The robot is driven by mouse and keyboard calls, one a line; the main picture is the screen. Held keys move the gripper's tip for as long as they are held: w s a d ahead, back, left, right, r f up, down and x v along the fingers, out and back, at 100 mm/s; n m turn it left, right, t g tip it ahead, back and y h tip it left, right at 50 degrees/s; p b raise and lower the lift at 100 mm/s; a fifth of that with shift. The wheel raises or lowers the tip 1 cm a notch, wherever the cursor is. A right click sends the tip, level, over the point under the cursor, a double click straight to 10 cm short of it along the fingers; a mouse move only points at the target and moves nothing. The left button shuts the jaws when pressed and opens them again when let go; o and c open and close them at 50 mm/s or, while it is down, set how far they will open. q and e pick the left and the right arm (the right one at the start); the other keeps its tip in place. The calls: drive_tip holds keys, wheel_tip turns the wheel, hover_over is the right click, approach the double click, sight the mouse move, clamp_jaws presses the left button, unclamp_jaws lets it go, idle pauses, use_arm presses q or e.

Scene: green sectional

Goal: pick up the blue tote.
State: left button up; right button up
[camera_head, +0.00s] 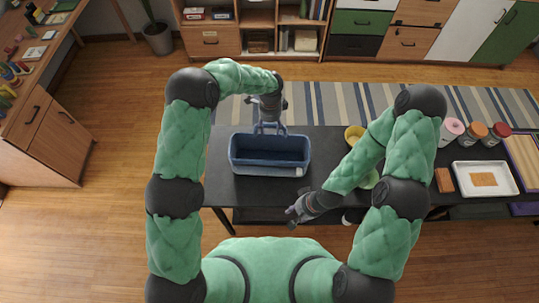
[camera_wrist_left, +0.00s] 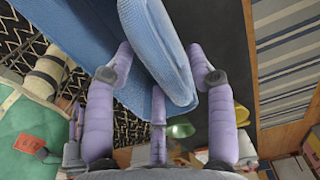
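The blue tote (camera_head: 270,165) stands upright and open-topped on the dark table. My left gripper (camera_head: 269,130) is at its far long side, reaching down from above. In the left wrist view the tote's rim (camera_wrist_left: 160,50) passes between the spread purple fingers of this gripper (camera_wrist_left: 162,62), with a gap visible on the right side. Whether the left finger touches the tote is not clear. My right gripper (camera_head: 294,210) hangs at the table's near edge, below and right of the tote, apart from it. Its fingers are too small to read.
The black table (camera_head: 225,190) has bare room left of the tote. A yellow bowl (camera_head: 352,134) and a green bowl (camera_head: 369,180) lie near my right arm. Farther right are jars (camera_head: 474,132), a brown block (camera_head: 444,180) and a white tray (camera_head: 462,191).

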use_arm(q)
clamp_jaws()
drive_tip(key=shift+r, duration=0.2)
